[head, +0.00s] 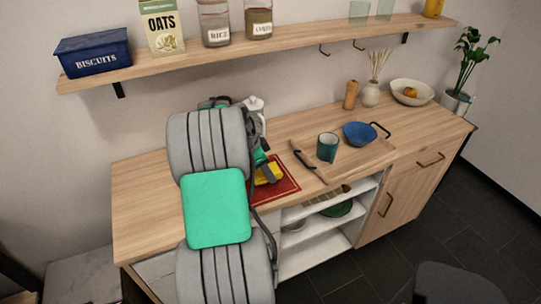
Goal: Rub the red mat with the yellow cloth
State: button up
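The red mat (287,186) lies on the wooden counter in the middle of the head view, partly hidden behind my arm. The yellow cloth (268,175) is on or just above the mat, towards its left part; I cannot tell whether it touches. My gripper (268,168) is at the cloth, pointing down over the mat. Its fingertips are small and partly hidden, so I cannot see whether they hold the cloth.
Right of the mat, a wooden tray (347,166) with dark handles holds a green mug (327,147) and a blue bowl (360,133). A shelf (300,45) hangs above. The counter's left end is clear.

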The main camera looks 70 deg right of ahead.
jog(key=shift+w+a+r, duration=0.1)
jog(key=shift+a+r, duration=0.1)
jog(key=shift+r, duration=0.3)
jog(key=shift+r+p, duration=1.55)
jog(key=shift+r, duration=0.75)
